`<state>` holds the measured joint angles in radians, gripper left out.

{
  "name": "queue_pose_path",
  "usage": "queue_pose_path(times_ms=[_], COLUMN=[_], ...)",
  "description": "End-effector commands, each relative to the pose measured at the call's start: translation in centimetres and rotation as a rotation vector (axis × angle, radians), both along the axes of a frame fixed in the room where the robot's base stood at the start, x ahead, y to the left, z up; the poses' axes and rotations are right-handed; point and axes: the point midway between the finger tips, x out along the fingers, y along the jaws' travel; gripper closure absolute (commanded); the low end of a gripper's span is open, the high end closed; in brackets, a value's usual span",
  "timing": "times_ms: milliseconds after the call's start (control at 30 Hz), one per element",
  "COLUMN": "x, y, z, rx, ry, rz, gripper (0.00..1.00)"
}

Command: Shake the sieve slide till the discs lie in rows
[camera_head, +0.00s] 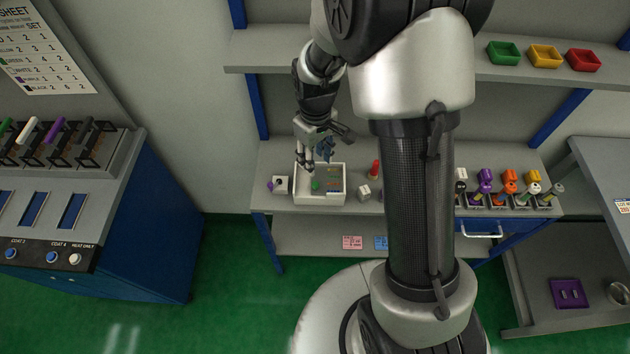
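A shallow cream tray (342,199) stands on the bench behind my arm. Small coloured pieces lie in it: a green one (316,185) at the left and several others, green, blue and orange, toward the right. They are too small to tell whether they lie in rows. I cannot make out a separate sieve slide. My gripper (306,167) points down at the tray's back left part. Its fingers look slightly apart, but their gap and any contact with the tray are too small to judge.
Farther right is a row of coloured spools (509,184). A shelf (270,55) with coloured bins hangs above.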

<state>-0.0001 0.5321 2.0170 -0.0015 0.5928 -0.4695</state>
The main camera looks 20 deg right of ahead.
Motion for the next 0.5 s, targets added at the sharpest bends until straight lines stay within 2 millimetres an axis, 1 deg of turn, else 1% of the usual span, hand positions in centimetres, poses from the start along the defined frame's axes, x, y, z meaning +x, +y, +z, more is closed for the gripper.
queue_pose_path(times_ms=[33,200,400,500], x=[-0.1,-0.1,-0.1,0.0], y=[0.0,0.0,0.0,0.0], z=[-1.5,-5.3,-9.0,-10.3], rx=[0.000,0.001,0.001,0.000], ry=[0.004,0.005,0.003,0.001], rz=[0.000,0.000,0.000,0.000], gripper=[0.62,0.62,0.62,0.62])
